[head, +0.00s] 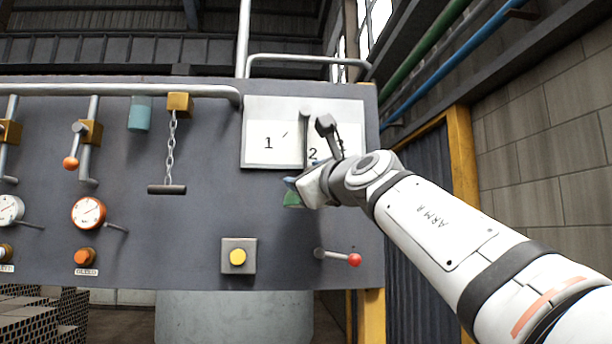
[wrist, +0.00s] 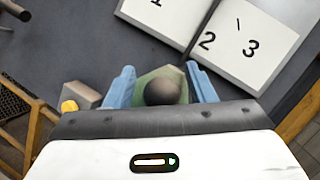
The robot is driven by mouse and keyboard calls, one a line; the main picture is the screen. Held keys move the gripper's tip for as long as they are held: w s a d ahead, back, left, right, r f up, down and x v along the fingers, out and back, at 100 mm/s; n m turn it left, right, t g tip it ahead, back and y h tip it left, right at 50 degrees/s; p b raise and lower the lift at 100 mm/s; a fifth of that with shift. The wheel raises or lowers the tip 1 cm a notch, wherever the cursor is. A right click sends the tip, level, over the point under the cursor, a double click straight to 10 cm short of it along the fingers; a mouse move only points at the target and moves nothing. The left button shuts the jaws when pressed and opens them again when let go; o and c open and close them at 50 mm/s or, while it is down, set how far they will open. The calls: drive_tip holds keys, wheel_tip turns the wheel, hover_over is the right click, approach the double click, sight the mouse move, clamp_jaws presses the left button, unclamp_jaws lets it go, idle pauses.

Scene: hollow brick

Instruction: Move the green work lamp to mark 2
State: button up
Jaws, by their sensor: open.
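The green work lamp (wrist: 152,76) is between the two blue fingers of my gripper (wrist: 160,69) in the wrist view, with a dark round part toward me. The fingers stand open on either side of it; whether they touch it I cannot tell. In the head view only a green piece of the lamp (head: 292,199) shows below my gripper (head: 291,182); the rest is hidden. Mark 2 also shows in the wrist view (wrist: 207,40), up and right of the lamp.
Marks 1 (head: 268,143) and 3 (wrist: 251,47) flank mark 2; a dark upright strip crosses the board. Below are a yellow button box (head: 238,257) and a red-knobbed lever (head: 354,260). A chain with a bar handle (head: 167,189) hangs left. Bare panel lies between.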

drive_tip(key=b+v, duration=0.2)
drive_tip(key=v, duration=0.5)
drive_tip(key=shift+s, duration=0.3)
drive_tip(key=shift+d, duration=0.1)
drive_tip(key=w+d+f+m+g+h, duration=0.1)
drive_tip(key=d+f+m+h, duration=0.4)
drive_tip(key=f+m, duration=0.55)
drive_tip(key=d+f+m+g+h, duration=0.1)
drive_tip(key=d+f+m+h, duration=0.4)
drive_tip(key=f+m, duration=0.55)
drive_tip(key=w+d+f+m+g+h, duration=0.1)
drive_tip(key=d+f+m+h, duration=0.2)
drive_tip(key=d+f+m, duration=0.7)
drive_tip(key=s+a+f+m+g, duration=0.1)
drive_tip(key=s+f+m+g, duration=0.3)
drive_tip(key=f, duration=0.4)
drive_tip(key=s+a+f+m+g, duration=0.1)
drive_tip(key=s+f+m+g, duration=0.1)
drive_tip(key=s+f+m, duration=0.4)
drive_tip(key=s+a+f+m+g+y, duration=0.1)
drive_tip(key=s+a+f+m+g, duration=0.1)
drive_tip(key=s+f, duration=0.3)
drive_tip(key=s+a+f+m+g+y, duration=0.2)
drive_tip(key=s+f+m+g, duration=0.2)
drive_tip(key=f, duration=0.6)
drive_tip(key=shift+s+f+m, duration=0.4)
drive_tip(key=shift+s+m, duration=0.4)
drive_tip(key=shift+c, duration=0.3)
